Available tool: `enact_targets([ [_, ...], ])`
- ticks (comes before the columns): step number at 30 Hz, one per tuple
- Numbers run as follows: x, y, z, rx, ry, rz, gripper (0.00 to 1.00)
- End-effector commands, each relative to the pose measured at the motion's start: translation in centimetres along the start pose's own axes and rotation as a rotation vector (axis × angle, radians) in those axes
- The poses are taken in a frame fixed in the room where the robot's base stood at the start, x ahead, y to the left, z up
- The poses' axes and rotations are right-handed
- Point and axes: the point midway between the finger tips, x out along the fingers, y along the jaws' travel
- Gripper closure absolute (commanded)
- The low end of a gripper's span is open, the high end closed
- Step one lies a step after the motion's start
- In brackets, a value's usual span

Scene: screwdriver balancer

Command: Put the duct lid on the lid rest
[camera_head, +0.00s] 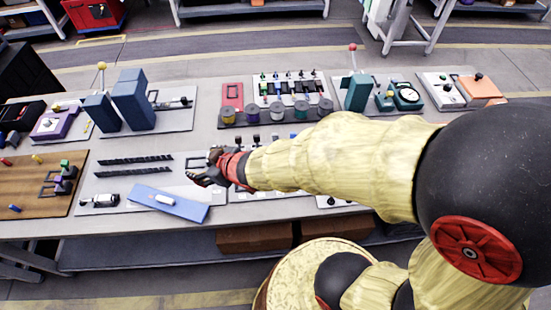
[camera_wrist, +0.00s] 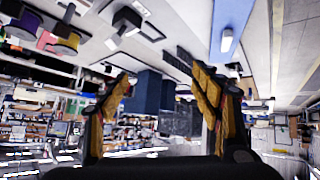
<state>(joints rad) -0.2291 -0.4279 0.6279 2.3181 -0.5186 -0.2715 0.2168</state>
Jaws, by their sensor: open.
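The duct lid looks to be the flat blue panel (camera_head: 170,203) with a small white handle on top. It lies at a slant near the table's front edge, partly on a pale board. It also shows at the top of the wrist view (camera_wrist: 232,22). My gripper (camera_head: 205,172) is open and empty, behind and to the right of the blue panel in the head view and apart from it. In the wrist view its two yellow-and-black fingers (camera_wrist: 161,80) are spread with nothing between them. I cannot tell which part is the lid rest.
Two black slotted strips (camera_head: 135,165) lie on the board behind the blue panel. A connector-like part (camera_head: 99,201) sits left of it. Tall blue blocks (camera_head: 133,98) and a row of spools (camera_head: 276,114) stand farther back. A wooden board (camera_head: 36,193) is at the left.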

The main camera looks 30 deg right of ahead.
Motion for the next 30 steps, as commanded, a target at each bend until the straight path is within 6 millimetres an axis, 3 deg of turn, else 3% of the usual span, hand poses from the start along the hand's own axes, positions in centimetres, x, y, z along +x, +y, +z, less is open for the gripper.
enact_targets([
  [1,-2.4,3.0,-1.1,0.036,-0.024,0.076,0.35],
  [3,-5.8,6.0,-1.2,0.095,-0.081,0.159,0.35],
  [6,-11.2,8.6,-0.7,0.192,-0.162,0.241,0.35],
  [10,-18.1,9.2,0.8,0.322,-0.261,0.282,0.35],
  [15,-24.4,7.2,2.5,0.438,-0.349,0.258,0.35],
  [21,-27.1,5.3,3.4,0.485,-0.392,0.226,0.35],
  [30,-27.2,5.2,3.5,0.486,-0.395,0.223,0.35],
])
